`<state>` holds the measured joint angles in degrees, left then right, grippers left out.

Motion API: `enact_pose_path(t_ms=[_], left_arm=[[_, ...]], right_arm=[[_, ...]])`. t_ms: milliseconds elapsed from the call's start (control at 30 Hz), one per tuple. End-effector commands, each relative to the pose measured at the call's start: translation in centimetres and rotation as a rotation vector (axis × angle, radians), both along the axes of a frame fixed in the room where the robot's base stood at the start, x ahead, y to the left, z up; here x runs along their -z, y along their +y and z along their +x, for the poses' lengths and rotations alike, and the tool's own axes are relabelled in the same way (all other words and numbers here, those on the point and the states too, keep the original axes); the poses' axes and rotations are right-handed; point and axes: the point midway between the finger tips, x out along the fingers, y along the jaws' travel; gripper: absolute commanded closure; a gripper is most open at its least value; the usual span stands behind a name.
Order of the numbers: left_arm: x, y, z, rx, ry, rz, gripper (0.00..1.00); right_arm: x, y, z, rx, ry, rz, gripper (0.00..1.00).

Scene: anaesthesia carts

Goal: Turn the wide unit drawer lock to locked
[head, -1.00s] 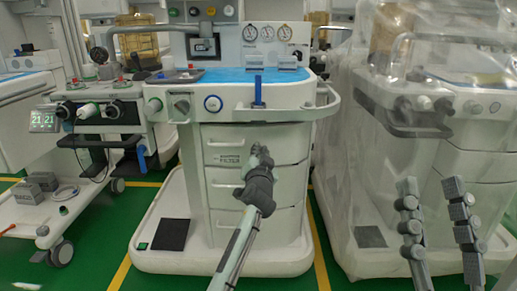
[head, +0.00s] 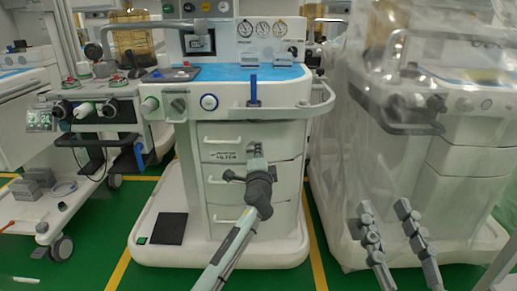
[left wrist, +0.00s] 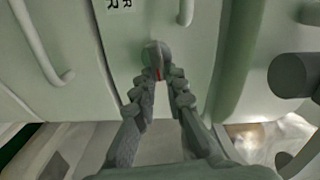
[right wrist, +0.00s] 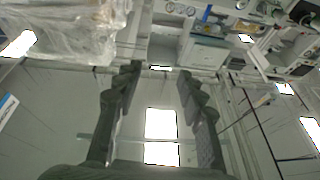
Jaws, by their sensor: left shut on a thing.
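The wide unit (head: 252,135) is the white cart in the middle, with a stack of drawers (head: 225,168) on its front. The drawer lock is a small grey knob (left wrist: 154,52) with a red mark, on the pale drawer front in the left wrist view. My left gripper (head: 255,150) is at the top drawer, right of its handle. In the left wrist view its fingertips (left wrist: 164,76) are shut on the lock knob and hide its lower part. My right gripper (head: 384,212) is open and empty at the lower right; its fingers (right wrist: 155,75) are wide apart.
A plastic-covered machine (head: 440,130) stands at the right. A smaller trolley (head: 100,140) with a lower shelf stands at the left. A grey bar (head: 318,103) and a blue lever (head: 253,90) stick out above the drawers. Green floor shows in front.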

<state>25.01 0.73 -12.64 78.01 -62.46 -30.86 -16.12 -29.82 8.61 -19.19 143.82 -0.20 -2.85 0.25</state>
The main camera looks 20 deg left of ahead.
Motion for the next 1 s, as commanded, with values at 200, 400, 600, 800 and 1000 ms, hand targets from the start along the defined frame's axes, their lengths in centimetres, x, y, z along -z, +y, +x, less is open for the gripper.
enact_pose_path(t_ms=[200,400,600,800,1000], left_arm=[[0.0,0.1,0.0,-0.001,0.027,0.101,1.00],[0.1,0.1,0.0,-0.001,0.040,0.146,1.00],[0.2,0.1,0.1,-0.002,0.044,0.159,1.00],[0.2,0.1,0.1,-0.002,0.044,0.159,1.00],[0.2,0.1,0.1,-0.002,0.044,0.158,0.73]], right_arm=[[1.8,-0.4,0.8,0.014,0.085,-0.047,0.60],[2.7,-0.6,1.1,0.020,0.122,-0.066,0.60],[3.0,-0.7,1.2,0.021,0.135,-0.073,0.60],[3.0,-0.7,1.2,0.021,0.135,-0.073,0.60],[3.0,-0.7,1.2,0.021,0.134,-0.072,0.60]])
